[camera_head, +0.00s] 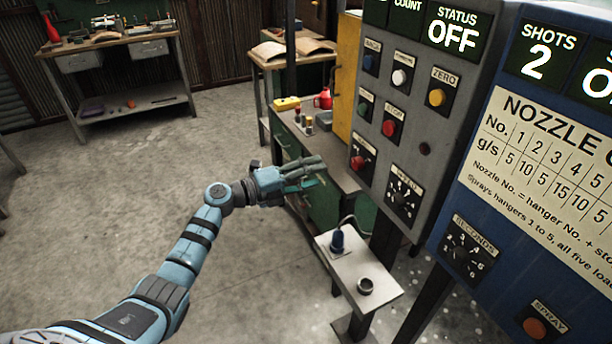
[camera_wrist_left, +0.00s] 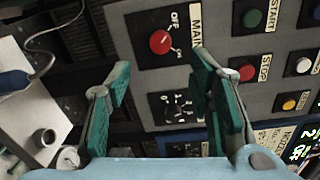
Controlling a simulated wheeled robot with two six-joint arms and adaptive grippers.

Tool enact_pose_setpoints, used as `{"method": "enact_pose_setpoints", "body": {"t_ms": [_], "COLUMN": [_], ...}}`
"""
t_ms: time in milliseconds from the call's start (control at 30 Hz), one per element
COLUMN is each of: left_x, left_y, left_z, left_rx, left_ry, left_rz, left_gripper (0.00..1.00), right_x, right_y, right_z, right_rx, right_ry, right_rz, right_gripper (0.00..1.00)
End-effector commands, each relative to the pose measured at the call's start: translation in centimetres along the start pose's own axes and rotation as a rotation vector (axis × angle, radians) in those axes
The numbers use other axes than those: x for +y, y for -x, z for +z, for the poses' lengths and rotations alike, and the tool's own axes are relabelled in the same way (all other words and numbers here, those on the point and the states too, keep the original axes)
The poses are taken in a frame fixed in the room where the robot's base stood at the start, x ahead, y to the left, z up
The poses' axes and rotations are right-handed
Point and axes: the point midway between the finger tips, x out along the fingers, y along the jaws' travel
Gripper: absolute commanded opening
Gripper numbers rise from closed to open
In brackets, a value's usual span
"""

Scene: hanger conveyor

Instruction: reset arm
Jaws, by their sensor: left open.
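My left arm (camera_head: 190,255) reaches in from the lower left, light blue with dark bands. Its gripper (camera_head: 318,166) is held in the air left of the grey control panel (camera_head: 425,147). In the left wrist view the two green fingers of the left gripper (camera_wrist_left: 160,95) stand apart with nothing between them. Beyond the fingers is the panel with the red MAIN switch (camera_wrist_left: 161,42) and a black dial (camera_wrist_left: 178,107) below it. The status display (camera_head: 456,28) reads OFF. My right gripper is not in view.
A small shelf (camera_head: 350,268) with a blue corded device (camera_head: 337,240) and a round cup (camera_head: 365,286) is below the gripper. A blue nozzle panel (camera_head: 535,170) is at the right. A green cabinet (camera_head: 325,205) stands behind. The floor at left is clear, with a workbench (camera_head: 110,45) far back.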

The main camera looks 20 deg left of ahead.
Motion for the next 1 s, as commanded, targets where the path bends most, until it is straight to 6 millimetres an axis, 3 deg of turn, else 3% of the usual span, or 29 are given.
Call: {"method": "enact_pose_setpoints", "body": {"t_ms": [167,600,667,767,800,867,933,1000], "left_x": [0.0,-0.1,-0.5,-0.1,2.6,8.5,15.8,22.9], "left_y": [1.9,1.9,2.0,3.2,4.2,6.2,8.9,11.9], "left_z": [0.0,0.2,1.3,6.1,7.9,8.5,7.3,4.6], "left_rx": [0.001,-0.010,-0.057,-0.275,-0.401,-0.561,-0.723,-0.867], "left_ry": [0.000,-0.001,0.010,0.199,0.357,0.576,0.796,0.986], "left_rz": [0.001,-0.002,-0.022,-0.119,-0.144,-0.132,-0.077,0.000], "left_gripper": [0.48,0.48,0.48,0.48,0.48,0.48,0.48,0.48], "right_x": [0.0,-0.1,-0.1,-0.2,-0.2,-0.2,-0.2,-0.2], "right_y": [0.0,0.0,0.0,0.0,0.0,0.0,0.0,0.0], "right_z": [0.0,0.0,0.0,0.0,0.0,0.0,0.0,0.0], "right_rx": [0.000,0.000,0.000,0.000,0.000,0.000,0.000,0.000], "right_ry": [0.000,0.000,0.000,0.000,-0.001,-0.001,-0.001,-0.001], "right_rz": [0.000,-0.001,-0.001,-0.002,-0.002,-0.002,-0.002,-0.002], "right_gripper": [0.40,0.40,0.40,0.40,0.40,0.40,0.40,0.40]}}
